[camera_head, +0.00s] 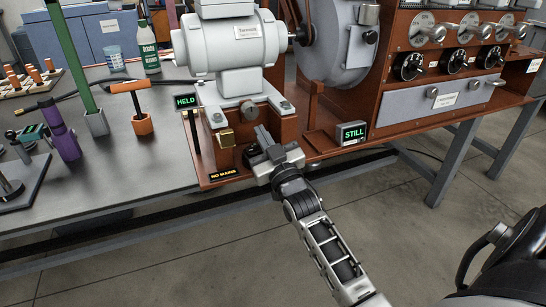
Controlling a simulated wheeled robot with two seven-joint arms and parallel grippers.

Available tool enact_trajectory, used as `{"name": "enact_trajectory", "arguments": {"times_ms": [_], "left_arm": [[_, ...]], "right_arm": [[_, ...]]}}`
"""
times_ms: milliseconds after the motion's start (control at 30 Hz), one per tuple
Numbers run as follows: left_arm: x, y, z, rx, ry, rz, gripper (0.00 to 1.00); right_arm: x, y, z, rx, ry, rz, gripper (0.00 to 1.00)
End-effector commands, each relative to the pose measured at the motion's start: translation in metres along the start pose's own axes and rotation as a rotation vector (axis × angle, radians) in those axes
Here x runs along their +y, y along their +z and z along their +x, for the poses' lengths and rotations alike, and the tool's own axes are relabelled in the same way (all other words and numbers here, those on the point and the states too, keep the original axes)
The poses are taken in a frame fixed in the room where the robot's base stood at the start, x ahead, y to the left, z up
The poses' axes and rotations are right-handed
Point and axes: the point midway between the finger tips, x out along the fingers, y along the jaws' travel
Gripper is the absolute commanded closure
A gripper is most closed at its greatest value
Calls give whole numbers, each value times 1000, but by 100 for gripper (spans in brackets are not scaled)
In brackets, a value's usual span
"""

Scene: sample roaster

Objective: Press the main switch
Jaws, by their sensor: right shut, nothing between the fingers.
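The roaster's brown base carries a small sign reading NO MAINS (226,175) at its front left corner. My right gripper (265,137) reaches up from the bottom of the view to the front of the base, right of the brass block. Its fingers are shut with nothing between them. A dark round part (251,156) shows just left of the gripper, partly hidden by it; I cannot tell whether they touch. I cannot clearly make out the main switch. My left gripper is not in view.
A grey motor (233,42) stands above the base. Signs read HELD (186,101) and STILL (352,133). A control panel with knobs (450,50) is at the right. An orange-handled tool (130,100) and a purple tool (60,130) stand on the grey bench (140,165).

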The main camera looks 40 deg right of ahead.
Motion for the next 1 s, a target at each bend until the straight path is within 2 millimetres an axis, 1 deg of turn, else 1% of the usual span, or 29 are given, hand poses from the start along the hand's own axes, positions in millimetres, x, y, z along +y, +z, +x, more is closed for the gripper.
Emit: {"name": "enact_trajectory", "arguments": {"times_ms": [33,100,233,367,667,767,800,833,867,1000], "left_arm": [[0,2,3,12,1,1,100],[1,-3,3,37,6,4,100],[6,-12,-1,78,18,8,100],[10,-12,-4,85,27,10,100],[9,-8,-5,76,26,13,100],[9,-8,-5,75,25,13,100],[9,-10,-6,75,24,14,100],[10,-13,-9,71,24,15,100],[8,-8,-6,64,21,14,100],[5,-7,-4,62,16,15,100]], "right_arm": [[-1,14,-4,-6,-1,-1,100],[-1,23,-9,-5,-1,-1,100],[-1,34,-13,-2,-1,0,100],[0,38,-14,-2,-1,0,100],[0,38,-15,-1,0,0,100],[-1,44,-16,-4,21,65,100],[0,47,-18,-5,44,126,100],[0,46,-17,-5,63,179,100],[1,48,-18,-2,56,161,100],[0,49,-18,-4,52,155,100]]}}
